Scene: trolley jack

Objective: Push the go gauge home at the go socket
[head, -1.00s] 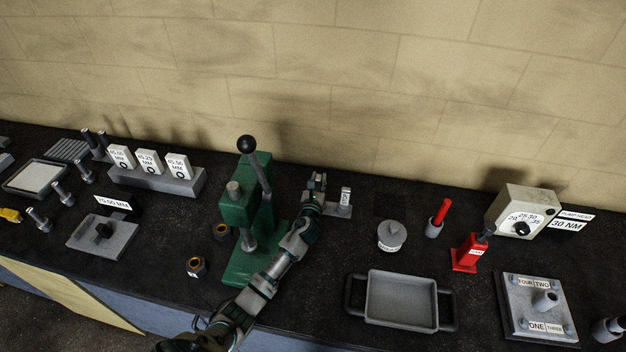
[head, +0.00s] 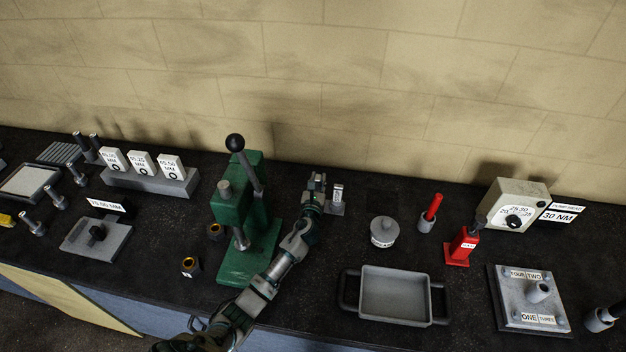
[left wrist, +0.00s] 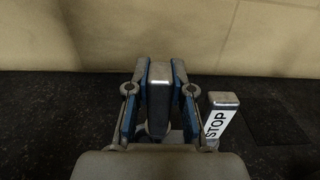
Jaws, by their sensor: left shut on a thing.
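My left gripper (head: 316,184) is at the back of the bench, right of the green press. In the left wrist view its two blue-padded fingers (left wrist: 158,98) are shut on a grey upright block (left wrist: 159,88), one on each side. I take this block for the go gauge, but no GO label shows on it. Its lower end and any go socket under it are hidden by the gripper. Right beside it stands a similar grey block labelled STOP (left wrist: 220,119), upright on a small grey base (head: 335,209). My right gripper is not in view.
The green press (head: 236,205) with its black-knobbed lever stands close left of my arm. A round lidded pot (head: 383,230), a grey tray (head: 394,293) and a red jack (head: 461,247) are to the right. The wall is close behind.

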